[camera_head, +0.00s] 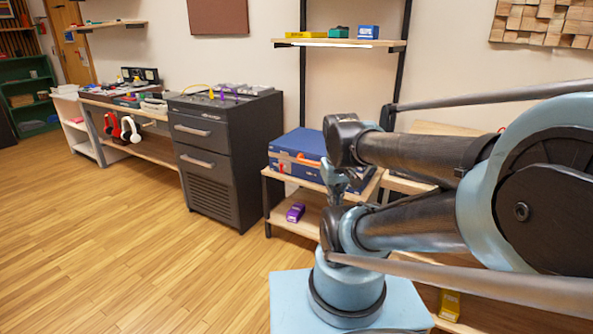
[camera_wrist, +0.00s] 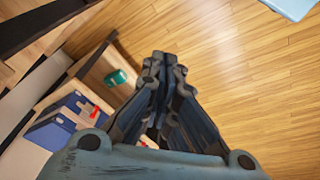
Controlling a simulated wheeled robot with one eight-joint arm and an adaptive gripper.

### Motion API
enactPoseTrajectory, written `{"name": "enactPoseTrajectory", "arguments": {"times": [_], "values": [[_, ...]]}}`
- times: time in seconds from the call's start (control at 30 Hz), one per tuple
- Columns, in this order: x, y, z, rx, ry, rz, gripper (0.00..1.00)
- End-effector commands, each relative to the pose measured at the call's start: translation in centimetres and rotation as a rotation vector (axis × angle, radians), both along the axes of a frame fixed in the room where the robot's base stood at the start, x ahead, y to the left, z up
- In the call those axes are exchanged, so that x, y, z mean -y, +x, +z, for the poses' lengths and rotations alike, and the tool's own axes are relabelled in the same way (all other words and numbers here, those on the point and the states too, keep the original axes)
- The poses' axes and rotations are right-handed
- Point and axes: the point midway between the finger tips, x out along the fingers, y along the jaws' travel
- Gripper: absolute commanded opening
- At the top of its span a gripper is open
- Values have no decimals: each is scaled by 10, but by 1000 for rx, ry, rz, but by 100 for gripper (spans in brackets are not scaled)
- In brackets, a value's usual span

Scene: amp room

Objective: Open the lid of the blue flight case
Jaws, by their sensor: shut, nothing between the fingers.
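The blue flight case (camera_head: 302,145) sits on the top board of a low wooden shelf unit, partly hidden behind my arm in the head view. Its lid looks shut, and a grey band and an orange-red piece show on its front. In the wrist view, what looks like the same blue case (camera_wrist: 57,132) is at the left, with a red piece on it. My gripper (camera_wrist: 163,62) is shut and empty, pointing away from the wrist camera over the floor. It is to the right of the case in that view and appears apart from it.
The low shelf unit (camera_head: 296,222) holds a purple toy car (camera_head: 295,212) on its lower board. A dark drawer cabinet (camera_head: 222,160) stands left of it. A green object (camera_wrist: 117,77) is near the case in the wrist view. The wooden floor at the left is clear.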

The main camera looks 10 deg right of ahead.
Motion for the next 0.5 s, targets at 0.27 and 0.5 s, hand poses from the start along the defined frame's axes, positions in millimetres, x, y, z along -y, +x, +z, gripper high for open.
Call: {"name": "enactPoseTrajectory", "arguments": {"times": [0.27, 0.5], "values": [[11, 62, 19, 14, -155, 254, 0], [15, 119, 28, 13, -296, 475, 0]]}}
